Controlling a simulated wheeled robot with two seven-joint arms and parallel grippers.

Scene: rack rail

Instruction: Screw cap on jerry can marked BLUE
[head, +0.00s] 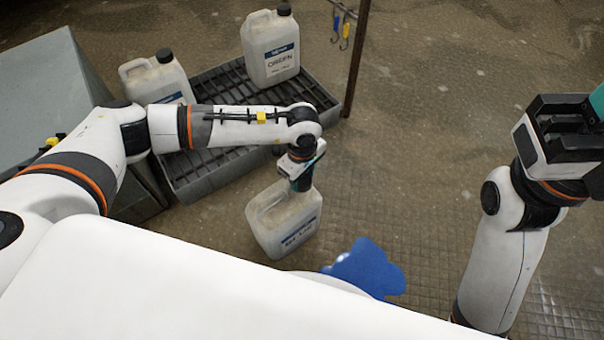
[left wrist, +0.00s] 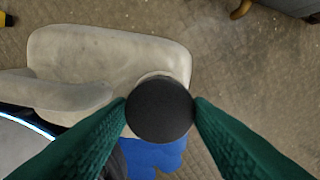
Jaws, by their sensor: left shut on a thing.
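The jerry can marked BLUE (head: 283,222) stands upright on the floor in front of the rack, translucent white with a blue label. My left gripper (head: 301,184) points down over its neck. In the left wrist view, the green fingers (left wrist: 161,108) are shut on a round black cap (left wrist: 160,110). The cap is right over the can's neck, whose pale rim shows just behind it; whether it is seated or held just above, I cannot tell. The can's body also shows in the left wrist view (left wrist: 100,60). My right gripper (head: 562,125) is at the right, away from the can; its fingertips are unclear.
A can marked GREEN (head: 270,50) and another capped can (head: 157,78) stand on the grey slatted rack (head: 215,85). A brown post (head: 356,60) rises beside the rack. The floor at right is clear.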

